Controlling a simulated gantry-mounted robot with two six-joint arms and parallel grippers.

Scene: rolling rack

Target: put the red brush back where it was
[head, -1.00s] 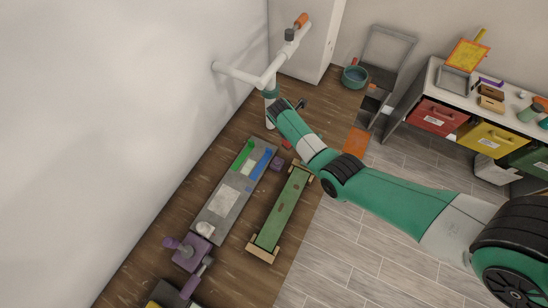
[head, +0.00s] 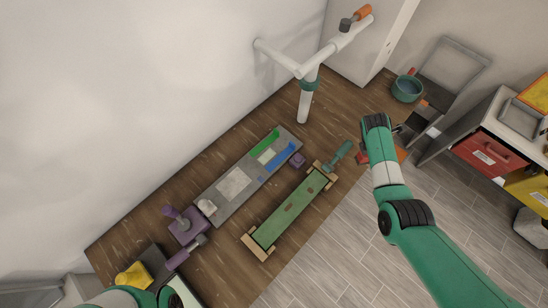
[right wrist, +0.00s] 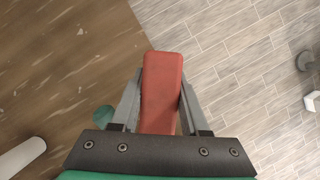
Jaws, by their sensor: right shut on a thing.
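In the right wrist view the red brush (right wrist: 162,88) is a long red block between the two fingers of my right gripper (right wrist: 160,76). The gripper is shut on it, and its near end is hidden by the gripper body.
A teal-handled tool (head: 340,153) lies by the board's far end. White pipes (head: 304,100) stand near the wall. A shelf with drawers (head: 488,152) is at right.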

